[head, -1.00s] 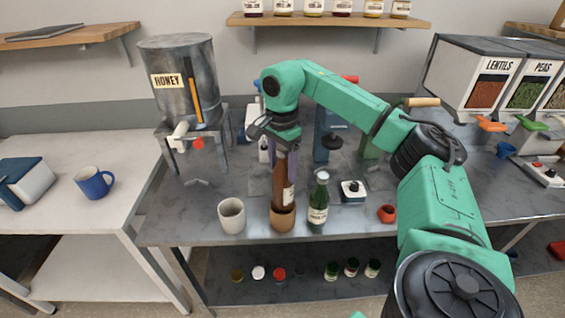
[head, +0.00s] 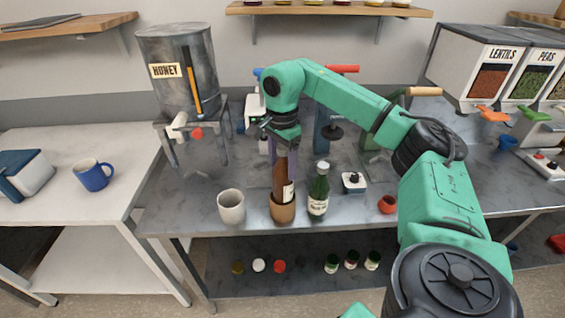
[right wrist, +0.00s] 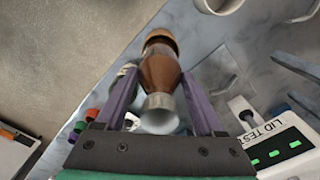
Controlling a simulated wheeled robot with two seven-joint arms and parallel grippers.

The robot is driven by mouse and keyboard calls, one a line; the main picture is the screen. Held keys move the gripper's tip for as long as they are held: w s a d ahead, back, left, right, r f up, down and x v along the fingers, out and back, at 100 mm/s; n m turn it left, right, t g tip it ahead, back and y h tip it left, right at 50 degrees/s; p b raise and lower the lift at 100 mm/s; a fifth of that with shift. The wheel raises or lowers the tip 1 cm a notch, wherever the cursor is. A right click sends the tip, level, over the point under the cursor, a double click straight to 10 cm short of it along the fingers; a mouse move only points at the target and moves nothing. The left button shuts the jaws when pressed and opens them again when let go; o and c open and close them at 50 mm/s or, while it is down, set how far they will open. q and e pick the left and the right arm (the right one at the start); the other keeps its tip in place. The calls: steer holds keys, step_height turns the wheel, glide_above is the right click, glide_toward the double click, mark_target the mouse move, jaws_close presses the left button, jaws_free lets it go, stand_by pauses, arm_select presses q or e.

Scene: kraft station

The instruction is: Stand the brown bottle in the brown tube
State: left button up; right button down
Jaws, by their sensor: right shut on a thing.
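The brown bottle (head: 279,178) stands upright with its lower end inside the brown tube (head: 283,210), near the front edge of the table. In the right wrist view the bottle (right wrist: 160,72) runs away from me into the tube (right wrist: 160,36). My right gripper (head: 283,150) is above the tube with its purple fingers on either side of the bottle's upper part, shut on it. The fingers also show in the right wrist view (right wrist: 160,100). How deep the bottle's base sits is hidden by the tube wall. My left gripper is not in view.
A green bottle (head: 318,190) stands close to the right of the tube, and a pale cup (head: 231,206) to its left. A small red pot (head: 387,204) and a button box (head: 353,183) are further right. The honey dispenser (head: 178,80) stands behind left.

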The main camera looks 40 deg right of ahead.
steer(key=shift+f, duration=0.2)
stand_by(0.5)
steer(key=shift+f+b, duration=0.6)
steer(key=shift+f, duration=0.5)
steer(key=shift+w+f+b, duration=0.1)
steer(key=shift+f+b, duration=0.6)
steer(key=shift+f, duration=0.3)
jaws_free()
stand_by(0.6)
